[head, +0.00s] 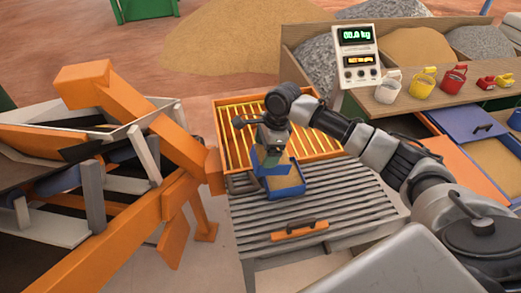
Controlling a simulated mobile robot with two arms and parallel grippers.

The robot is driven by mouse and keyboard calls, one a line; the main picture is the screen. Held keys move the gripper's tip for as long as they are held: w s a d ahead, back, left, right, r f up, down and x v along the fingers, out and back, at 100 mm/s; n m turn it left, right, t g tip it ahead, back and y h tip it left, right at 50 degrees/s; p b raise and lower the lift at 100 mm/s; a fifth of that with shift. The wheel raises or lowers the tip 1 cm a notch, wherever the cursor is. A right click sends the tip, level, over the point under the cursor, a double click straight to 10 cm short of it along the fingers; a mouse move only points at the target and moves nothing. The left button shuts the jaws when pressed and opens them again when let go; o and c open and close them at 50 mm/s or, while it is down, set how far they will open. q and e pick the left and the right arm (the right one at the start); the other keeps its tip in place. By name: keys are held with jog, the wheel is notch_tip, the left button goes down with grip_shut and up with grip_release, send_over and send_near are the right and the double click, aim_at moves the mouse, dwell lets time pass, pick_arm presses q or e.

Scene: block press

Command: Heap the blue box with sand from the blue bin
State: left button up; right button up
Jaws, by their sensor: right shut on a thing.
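The blue box (291,193) sits on the grey slatted table, with tan sand showing inside it; how full it is cannot be told. My right gripper (269,149) is over the box's far left side, shut on a small blue thing (262,166), perhaps a scoop. That thing and the gripper hide part of the box, and I cannot tell whether they touch it. A blue-edged bin (465,121) with tan sand is at the right below the bench. My left gripper is not in view.
An orange tray with yellow bars (237,121) lies behind the box. An orange handle (299,229) is at the table's front. A scale (357,55) reads about 00.0 kg. Several coloured cups (423,83) line the bench. An orange machine (130,105) stands left.

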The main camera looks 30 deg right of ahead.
jog(key=shift+s+d+r+t+y, duration=0.15)
jog(key=shift+d+t+y, duration=0.05)
jog(key=shift+d+y, duration=0.45)
jog(key=shift+s+d+r+t+y, duration=0.1)
jog(key=shift+d+t+y, duration=0.1)
jog(key=shift+d+y, duration=0.5)
jog(key=shift+s+d+r+t+y, duration=0.2)
jog(key=shift+d+y, duration=0.3)
jog(key=shift+y, duration=0.25)
jog(key=shift+s+d+r+t+y, duration=0.1)
jog(key=shift+s+d+t+y, duration=0.1)
jog(key=shift+d+y, duration=0.6)
jog(key=shift+s+d+t+y, duration=0.1)
jog(key=shift+d+t+y, duration=0.1)
jog(key=shift+d+y, duration=0.6)
jog(key=shift+a, duration=0.15)
notch_tip(320, 180, up, 5)
jog(key=g+h, duration=0.1)
jog(key=h, duration=0.4)
jog(key=g+h, duration=0.1)
jog(key=h, duration=0.4)
jog(key=shift+g, duration=0.3)
